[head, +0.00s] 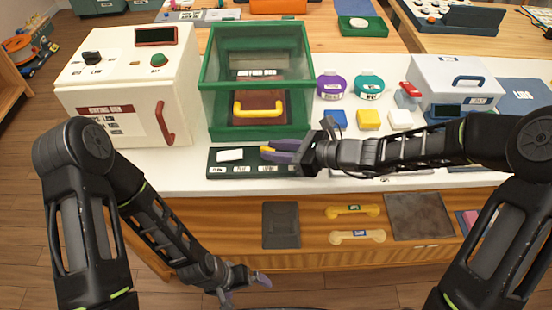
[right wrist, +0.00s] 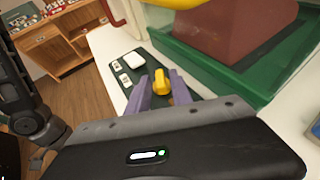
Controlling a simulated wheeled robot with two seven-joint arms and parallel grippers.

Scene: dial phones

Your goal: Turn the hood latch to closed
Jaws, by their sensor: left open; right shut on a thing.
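A green-framed clear hood (head: 255,62) stands on the white counter, with a yellow handle (head: 259,107) on the dark red box inside. In front of it lies a dark green panel (head: 222,170) with a white rocker, small labels and a yellow knob (right wrist: 161,82), which looks like the hood latch. My right gripper (head: 270,151) comes in from the right and is shut on the yellow knob. Its fingers lie on both sides of the knob in the right wrist view. The knob's label is too small to read. My left gripper (head: 245,287) is open and empty, low in front of the counter.
A cream box (head: 130,85) with knobs and a red handle stands left of the hood. Purple (head: 331,86) and teal (head: 369,84) round items and several coloured blocks stand to the right. A white case (head: 456,80) is farther right.

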